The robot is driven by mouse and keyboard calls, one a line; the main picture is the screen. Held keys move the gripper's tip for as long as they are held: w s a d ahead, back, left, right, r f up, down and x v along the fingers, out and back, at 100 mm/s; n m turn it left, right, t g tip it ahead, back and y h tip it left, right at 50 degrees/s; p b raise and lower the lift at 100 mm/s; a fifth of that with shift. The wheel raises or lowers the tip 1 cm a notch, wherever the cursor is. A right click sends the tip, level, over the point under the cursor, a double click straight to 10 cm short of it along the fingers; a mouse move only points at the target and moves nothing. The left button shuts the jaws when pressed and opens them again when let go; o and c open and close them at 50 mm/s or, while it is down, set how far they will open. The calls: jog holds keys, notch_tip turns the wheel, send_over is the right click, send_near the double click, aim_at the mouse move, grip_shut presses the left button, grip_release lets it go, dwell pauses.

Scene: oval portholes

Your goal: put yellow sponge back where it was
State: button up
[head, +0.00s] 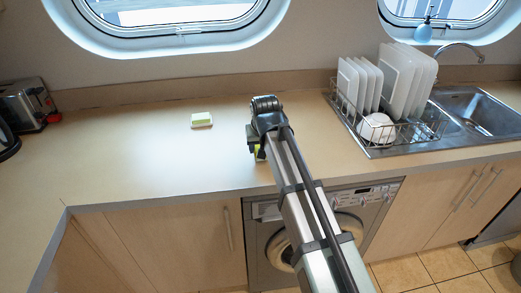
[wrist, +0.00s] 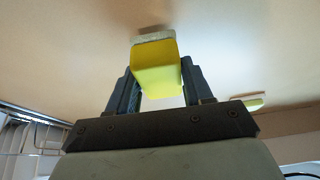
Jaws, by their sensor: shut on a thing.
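My gripper (head: 254,143) is over the middle of the counter, left of the dish rack. It is shut on a yellow sponge (wrist: 156,70), which sits between the two dark fingers in the wrist view. The sponge has a pale layer at its far end. Whether the sponge touches the counter, I cannot tell.
A yellow-green block on a pale base (head: 201,119) lies on the counter to the left. A dish rack (head: 385,135) with white plates and a bowl stands right, beside the sink (head: 482,108). A toaster (head: 27,103) is far left. The counter (head: 120,150) between is clear.

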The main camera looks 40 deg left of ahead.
jog(key=shift+f, duration=0.75)
jog(key=shift+f, duration=0.1)
jog(key=o, duration=1)
jog(key=v, duration=1.2)
jog(key=shift+w, duration=0.1)
